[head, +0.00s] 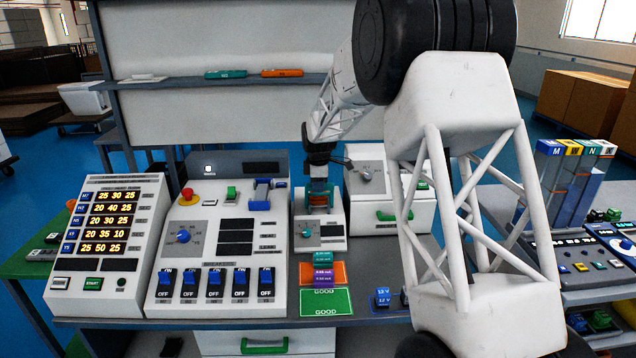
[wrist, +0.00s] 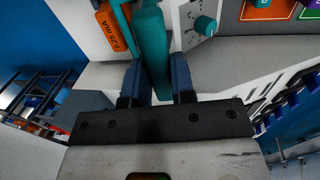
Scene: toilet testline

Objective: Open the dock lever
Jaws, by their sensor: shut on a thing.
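The dock (head: 333,243) is a small white unit at the middle of the bench, with a teal knob (wrist: 205,25) on its front. An orange block (wrist: 112,32) marked "0.25 m/A" sits in it, and it also shows in the head view (head: 320,198). The teal dock lever (wrist: 152,50) stands between my two blue fingers in the wrist view. My gripper (wrist: 154,82) is shut on this lever. In the head view my gripper (head: 320,172) reaches down onto the top of the dock, and it mostly hides the lever.
A switch panel (head: 215,245) with a red button stands close on the left, beside a display box (head: 105,245). A white box (head: 395,218) with a green handle is close on the right. Colored cards (head: 326,301) lie in front. My arm covers the right middle.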

